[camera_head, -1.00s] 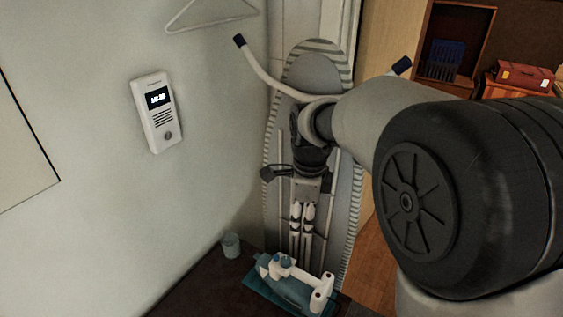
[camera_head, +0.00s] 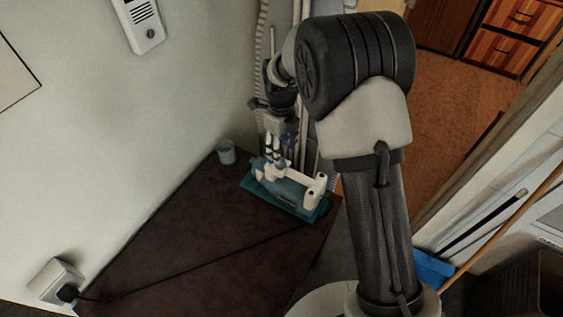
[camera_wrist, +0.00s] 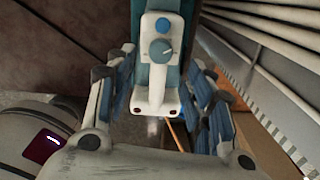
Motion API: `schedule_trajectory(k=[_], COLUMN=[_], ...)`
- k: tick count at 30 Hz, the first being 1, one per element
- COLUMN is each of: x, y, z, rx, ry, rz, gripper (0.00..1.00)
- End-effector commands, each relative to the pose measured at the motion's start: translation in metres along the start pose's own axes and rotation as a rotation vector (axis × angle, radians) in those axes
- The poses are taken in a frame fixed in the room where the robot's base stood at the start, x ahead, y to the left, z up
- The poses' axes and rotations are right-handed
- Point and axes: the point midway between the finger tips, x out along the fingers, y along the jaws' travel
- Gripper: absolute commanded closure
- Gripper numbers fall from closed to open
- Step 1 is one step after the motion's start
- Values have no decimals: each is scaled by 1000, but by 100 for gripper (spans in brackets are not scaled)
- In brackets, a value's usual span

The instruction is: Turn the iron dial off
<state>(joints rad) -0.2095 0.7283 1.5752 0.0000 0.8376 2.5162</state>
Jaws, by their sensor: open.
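A white and teal iron (camera_head: 296,186) lies on a teal base (camera_head: 257,191) at the table's far end. In the wrist view the iron (camera_wrist: 152,92) shows close up from above. Its grey round dial (camera_wrist: 161,52) sits on the white top, just below a blue button (camera_wrist: 162,25). My gripper (camera_head: 272,150) points down over the iron's far left end. In the wrist view my gripper (camera_wrist: 163,80) is open, with one blue-padded finger on each side of the iron's white part. I cannot tell whether the fingers touch it.
A small cup (camera_head: 226,152) stands against the wall left of the iron. A cord (camera_head: 190,271) runs across the dark table (camera_head: 185,225) to a wall socket (camera_head: 54,280). The table's near part is mostly clear.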

Motion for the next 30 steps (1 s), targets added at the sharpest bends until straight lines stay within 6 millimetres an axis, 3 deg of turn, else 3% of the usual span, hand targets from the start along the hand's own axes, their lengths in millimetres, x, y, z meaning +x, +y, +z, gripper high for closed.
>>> schedule_trajectory(k=[3, 10, 22, 30], x=[28, 54, 59, 59], y=[0, 0, 0, 0], z=[-1, -1, 0, 0], rx=[0, -1, -1, -1], ry=[3, 2, 0, 0], rz=[2, 1, 0, 0], gripper=[52, 52, 52, 70])
